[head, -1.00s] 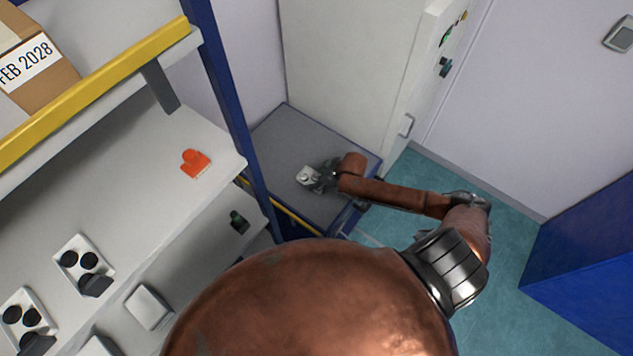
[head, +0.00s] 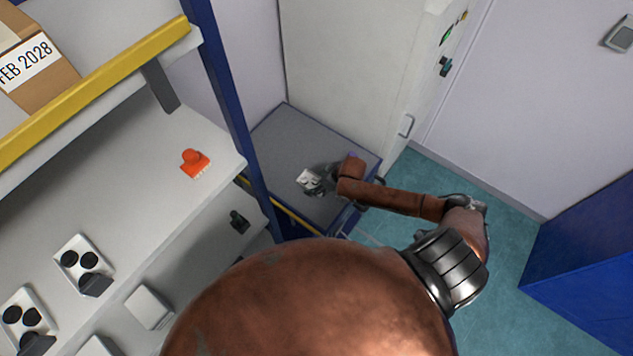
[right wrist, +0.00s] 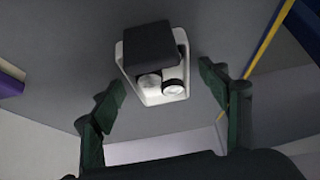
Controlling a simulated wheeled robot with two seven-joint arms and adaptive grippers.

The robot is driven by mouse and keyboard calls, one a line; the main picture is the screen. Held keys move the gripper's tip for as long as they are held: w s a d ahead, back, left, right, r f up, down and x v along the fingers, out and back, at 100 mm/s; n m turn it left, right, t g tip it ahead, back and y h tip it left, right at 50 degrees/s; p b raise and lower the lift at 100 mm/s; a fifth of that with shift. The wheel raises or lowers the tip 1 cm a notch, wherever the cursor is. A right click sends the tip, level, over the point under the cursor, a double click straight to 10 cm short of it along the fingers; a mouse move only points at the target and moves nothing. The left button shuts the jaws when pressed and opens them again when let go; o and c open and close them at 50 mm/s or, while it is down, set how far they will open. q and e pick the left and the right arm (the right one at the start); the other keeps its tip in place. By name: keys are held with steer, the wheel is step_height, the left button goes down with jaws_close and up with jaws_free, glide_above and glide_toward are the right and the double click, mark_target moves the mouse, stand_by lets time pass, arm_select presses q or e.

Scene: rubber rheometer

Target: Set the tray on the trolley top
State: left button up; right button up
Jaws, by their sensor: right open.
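A small white tray (head: 305,188) rests on the grey trolley top (head: 285,135), near its middle. In the right wrist view the tray (right wrist: 128,72) carries a dark block and two pale round pieces. My right gripper (head: 320,179) is just over the tray's right side, with its arm reaching in from the right. Its green fingers (right wrist: 162,78) are spread wide on either side of the tray's near end, with visible gaps and nothing gripped. My left gripper is not in view.
A white bench (head: 130,210) stands left, with an orange object (head: 195,163) and two more trays (head: 70,247) (head: 18,298) holding black discs. A blue post (head: 228,95) separates the bench from the trolley. A pale cabinet (head: 350,70) stands behind the trolley. Much of the trolley top is bare.

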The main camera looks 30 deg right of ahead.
steer(key=v, duration=1.2)
steer(key=shift+r, duration=0.1)
